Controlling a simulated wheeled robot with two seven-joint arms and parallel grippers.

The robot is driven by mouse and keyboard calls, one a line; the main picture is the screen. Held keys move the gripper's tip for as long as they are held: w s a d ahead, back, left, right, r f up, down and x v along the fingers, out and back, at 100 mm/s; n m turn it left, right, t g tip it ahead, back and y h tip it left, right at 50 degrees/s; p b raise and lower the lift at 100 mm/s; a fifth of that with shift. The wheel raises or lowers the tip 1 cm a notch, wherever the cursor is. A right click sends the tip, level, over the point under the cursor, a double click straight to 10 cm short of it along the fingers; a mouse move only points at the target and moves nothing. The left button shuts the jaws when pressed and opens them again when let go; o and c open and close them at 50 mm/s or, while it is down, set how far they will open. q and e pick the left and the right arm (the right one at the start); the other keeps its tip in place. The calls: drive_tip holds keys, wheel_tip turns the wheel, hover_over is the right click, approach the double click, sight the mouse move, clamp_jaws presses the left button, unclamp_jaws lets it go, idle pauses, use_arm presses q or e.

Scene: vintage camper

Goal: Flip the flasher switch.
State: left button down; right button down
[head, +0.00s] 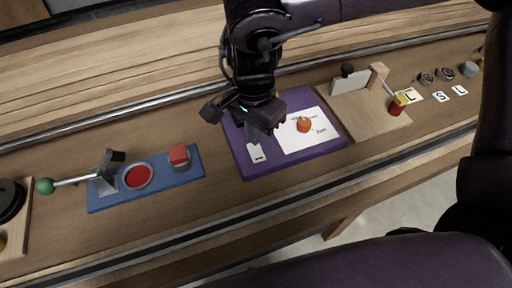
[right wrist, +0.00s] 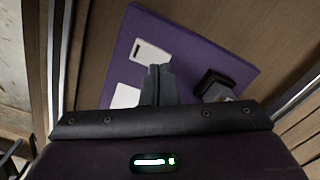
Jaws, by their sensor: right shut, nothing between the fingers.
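The purple board (head: 303,159) lies on the wooden counter and also shows in the right wrist view (right wrist: 200,47). It carries a small white plate with a dark mark (head: 257,153) near its front edge and a white card (head: 318,139) with a round orange-red shape. A black block on a pale stem, probably the switch's handle (head: 212,111), sits at the board's left; it also shows right of my fingers in the right wrist view (right wrist: 218,85). My right gripper (head: 254,135) is shut and empty over the board, beside that handle. Contact cannot be told. My left gripper is out of view.
A wooden board (head: 370,118) with a red-yellow-ended lever (head: 397,103) stands right. Metal rails edge the counter.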

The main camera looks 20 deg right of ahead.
drive_tip(key=shift+f+b, duration=0.55)
drive_tip(key=shift+f, duration=0.35)
idle(0.8)
drive_tip(key=shift+r, duration=0.15)
wheel_tip(320, 180, up, 7)
drive_tip(key=p, duration=0.6)
drive_tip(key=shift+p, duration=0.3)
idle(0.3)
